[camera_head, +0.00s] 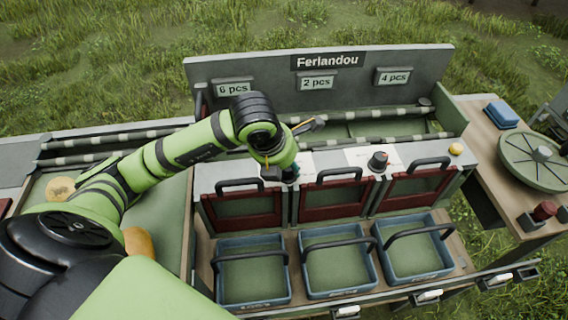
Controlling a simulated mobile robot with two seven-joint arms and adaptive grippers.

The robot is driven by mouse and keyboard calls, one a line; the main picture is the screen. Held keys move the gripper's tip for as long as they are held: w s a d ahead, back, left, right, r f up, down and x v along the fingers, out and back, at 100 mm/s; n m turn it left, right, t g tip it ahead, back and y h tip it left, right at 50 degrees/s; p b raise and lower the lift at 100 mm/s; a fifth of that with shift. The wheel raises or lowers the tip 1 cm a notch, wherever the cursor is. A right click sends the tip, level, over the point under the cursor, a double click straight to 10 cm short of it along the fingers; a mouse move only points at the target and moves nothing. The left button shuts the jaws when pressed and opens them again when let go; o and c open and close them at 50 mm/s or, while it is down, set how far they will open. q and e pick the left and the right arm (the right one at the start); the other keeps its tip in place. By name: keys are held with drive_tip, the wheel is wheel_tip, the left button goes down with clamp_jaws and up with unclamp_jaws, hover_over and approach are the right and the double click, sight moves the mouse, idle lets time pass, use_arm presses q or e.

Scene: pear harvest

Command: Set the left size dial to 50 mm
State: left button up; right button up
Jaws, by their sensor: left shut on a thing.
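My left gripper (289,174) points down at the sorter's front ledge, between the first two gates from the left. It is shut on the left size dial, which the gripper and wrist almost wholly hide. A white scale plate (303,162) shows partly beside the gripper; its marks are too small to read, so the dial's setting cannot be told. My right gripper is not in view.
Red-framed gates (416,190) with dark handles line the front, above blue crates (335,287) with raised handles. A yellow button (455,149) sits at the ledge's right end. The back panel (352,98) reads "6 pcs", "2 pcs" and "4 pcs". A round disc (535,178) lies right.

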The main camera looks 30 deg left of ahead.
use_arm(q)
drive_tip(key=o, duration=1.1)
drive_tip(key=shift+w+d, duration=0.1)
drive_tip(key=shift+d, duration=0.1)
drive_tip(key=shift+c, duration=0.2)
drive_tip(key=shift+w+d, duration=0.1)
drive_tip(key=shift+w, duration=0.05)
drive_tip(key=shift+s+r, duration=0.2)
drive_tip(key=shift+r, duration=0.1)
drive_tip(key=v, duration=1.1)
drive_tip(key=shift+r, duration=0.2)
drive_tip(key=shift+s, duration=0.1)
